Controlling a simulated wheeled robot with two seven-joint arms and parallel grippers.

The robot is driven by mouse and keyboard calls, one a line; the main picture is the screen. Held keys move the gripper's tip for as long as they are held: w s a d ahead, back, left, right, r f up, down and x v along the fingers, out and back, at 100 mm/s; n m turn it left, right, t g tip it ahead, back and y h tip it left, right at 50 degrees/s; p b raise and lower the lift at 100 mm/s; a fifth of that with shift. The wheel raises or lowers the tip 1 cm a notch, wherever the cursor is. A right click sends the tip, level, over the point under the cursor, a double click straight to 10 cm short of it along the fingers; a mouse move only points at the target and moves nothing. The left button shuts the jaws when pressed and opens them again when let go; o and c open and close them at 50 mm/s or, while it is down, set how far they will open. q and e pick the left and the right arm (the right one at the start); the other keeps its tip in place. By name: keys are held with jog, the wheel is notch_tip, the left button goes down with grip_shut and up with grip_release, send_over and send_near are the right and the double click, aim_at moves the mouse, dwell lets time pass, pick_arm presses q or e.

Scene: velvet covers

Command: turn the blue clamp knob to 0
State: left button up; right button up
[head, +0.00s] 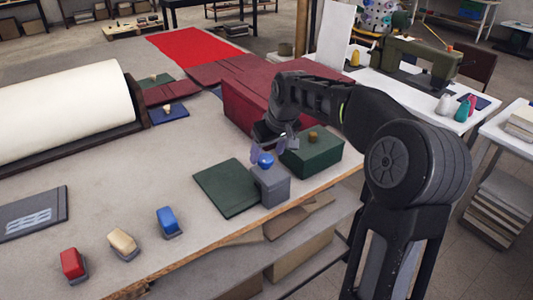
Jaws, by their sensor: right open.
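The blue clamp knob (265,160) sits on top of a small grey block (271,186) near the table's front edge. My right gripper (262,148) is just above and behind the knob, with its fingers pointing down at it. The fingers are open and partly overlap the knob's upper part. I cannot tell whether they touch it. The knob's marks and its 0 position are too small to read. My left gripper is not in view.
A dark green cover (228,188) lies left of the block, and a green box (312,153) stands right behind it. Red, cream and blue stampers (72,264) stand along the front edge. A large white roll (65,112) lies at the left. Bare table (160,185) lies between.

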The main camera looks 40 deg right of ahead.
jog(key=shift+x, duration=0.9)
jog(key=shift+c, duration=0.4)
jog(key=c, duration=1.3)
jog(key=shift+o, duration=0.2)
jog(key=shift+n, duration=0.5)
jog(key=n+y, duration=0.2)
jog(key=n, duration=0.2)
jog(key=shift+d, duration=0.15)
jog(key=n, duration=0.2)
jog(key=n+g+y+p, duration=0.1)
jog(key=n, duration=0.1)
jog(key=shift+w+n+y, duration=0.1)
jog(key=shift+n+y, duration=0.2)
